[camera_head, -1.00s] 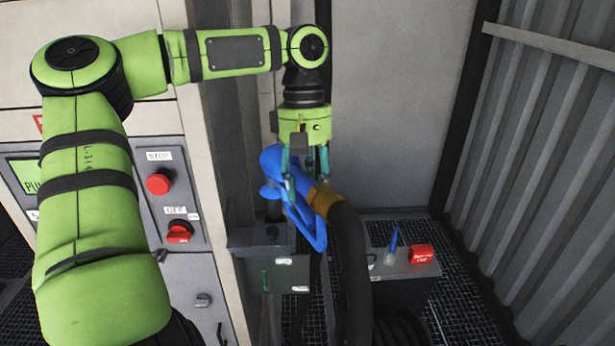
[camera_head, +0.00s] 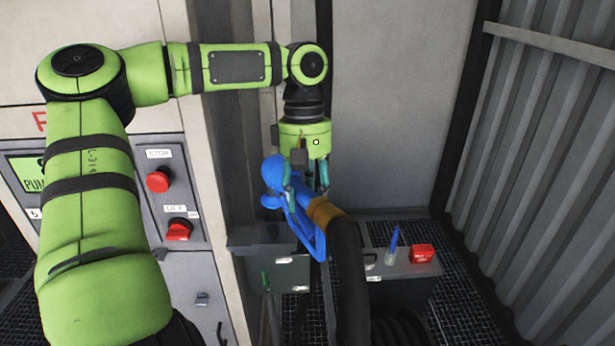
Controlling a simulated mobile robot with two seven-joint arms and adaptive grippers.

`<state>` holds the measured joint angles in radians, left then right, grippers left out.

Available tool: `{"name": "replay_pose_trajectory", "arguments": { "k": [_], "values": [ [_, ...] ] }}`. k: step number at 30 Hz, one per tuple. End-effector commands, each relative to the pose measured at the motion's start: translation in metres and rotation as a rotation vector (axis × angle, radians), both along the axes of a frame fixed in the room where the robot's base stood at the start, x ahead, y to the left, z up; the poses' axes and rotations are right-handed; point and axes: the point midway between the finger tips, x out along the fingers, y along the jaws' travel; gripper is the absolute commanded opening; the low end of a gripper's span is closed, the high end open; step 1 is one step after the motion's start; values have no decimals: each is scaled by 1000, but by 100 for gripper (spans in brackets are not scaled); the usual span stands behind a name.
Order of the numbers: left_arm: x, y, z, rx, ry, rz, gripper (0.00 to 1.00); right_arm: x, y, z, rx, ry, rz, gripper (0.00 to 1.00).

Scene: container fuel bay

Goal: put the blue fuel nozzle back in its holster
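The blue fuel nozzle (camera_head: 276,173) hangs in the air near the middle of the view, with an orange-brown collar (camera_head: 325,210) and a thick black hose (camera_head: 350,275) running down from it. My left gripper (camera_head: 306,190) points down with its teal fingers on either side of the nozzle body and is shut on it. The nozzle's guard loop hangs below the fingers. A grey box (camera_head: 262,240) on the side of the pump cabinet stands below and left of the nozzle; I cannot tell for sure that it is the holster. My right gripper is not in view.
The pump cabinet at left has a red stop button (camera_head: 158,181), a red rotary switch (camera_head: 179,229) and a green display (camera_head: 27,174). A low grey box (camera_head: 400,268) at right holds a blue pen-like item (camera_head: 394,241) and a red block (camera_head: 422,253). A corrugated wall (camera_head: 560,170) bounds the right.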

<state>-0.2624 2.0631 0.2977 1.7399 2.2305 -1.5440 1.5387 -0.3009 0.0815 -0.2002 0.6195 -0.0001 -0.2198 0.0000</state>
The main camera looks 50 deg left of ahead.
Motion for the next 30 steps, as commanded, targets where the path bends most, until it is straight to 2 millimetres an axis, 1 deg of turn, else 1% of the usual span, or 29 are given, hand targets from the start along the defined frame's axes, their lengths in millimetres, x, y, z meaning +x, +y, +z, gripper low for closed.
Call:
{"name": "replay_pose_trajectory", "arguments": {
  "k": [5,30],
  "values": [
    [0,0,-2,0,-2,-1,0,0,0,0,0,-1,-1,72],
    [1,0,-42,0,-2,-1,0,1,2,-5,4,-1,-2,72]
  ]
}}
